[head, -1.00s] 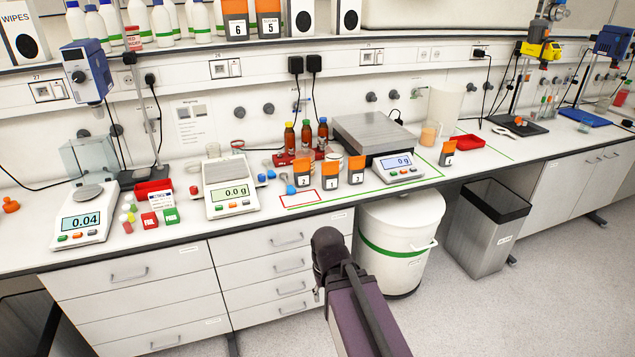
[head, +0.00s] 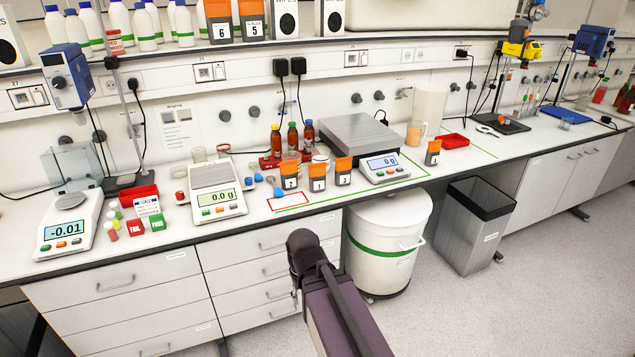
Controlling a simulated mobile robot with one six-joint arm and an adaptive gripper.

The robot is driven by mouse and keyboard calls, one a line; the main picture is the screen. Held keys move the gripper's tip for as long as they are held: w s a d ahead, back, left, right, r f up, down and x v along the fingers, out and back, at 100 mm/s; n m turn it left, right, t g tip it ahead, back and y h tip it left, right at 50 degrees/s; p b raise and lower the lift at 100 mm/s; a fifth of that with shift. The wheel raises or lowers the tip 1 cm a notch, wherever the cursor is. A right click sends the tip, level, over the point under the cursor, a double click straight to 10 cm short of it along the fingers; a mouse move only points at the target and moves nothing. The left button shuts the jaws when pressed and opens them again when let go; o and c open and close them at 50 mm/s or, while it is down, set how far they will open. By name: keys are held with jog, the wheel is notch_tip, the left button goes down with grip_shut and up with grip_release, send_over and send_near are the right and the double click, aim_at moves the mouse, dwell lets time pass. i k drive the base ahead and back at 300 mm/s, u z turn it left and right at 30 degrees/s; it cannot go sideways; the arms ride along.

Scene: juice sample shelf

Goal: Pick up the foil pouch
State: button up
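I cannot single out one foil pouch for certain. Three orange and dark grey numbered packs (head: 317,184) stand near the front of the white bench, left of the flat-topped balance. A similar orange and grey pack (head: 433,158) stands alone to the right of that balance. Two larger ones, marked 6 (head: 221,32) and 5 (head: 252,30), stand on the upper shelf. My purple arm reaches up from the bottom, in front of the drawers. My gripper cannot be made out; the arm hides that area.
A balance (head: 216,199) stands left of the packs, and a flat-topped balance (head: 362,140) behind them. Brown bottles (head: 292,136) stand in a red rack. A white drum (head: 385,245) and a grey bin (head: 477,228) stand on the floor. Open floor lies at right.

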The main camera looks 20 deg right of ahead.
aim_at(316, 173)
jog(key=z, duration=0.05)
jog(key=i, duration=0.95)
jog(key=u, duration=0.05)
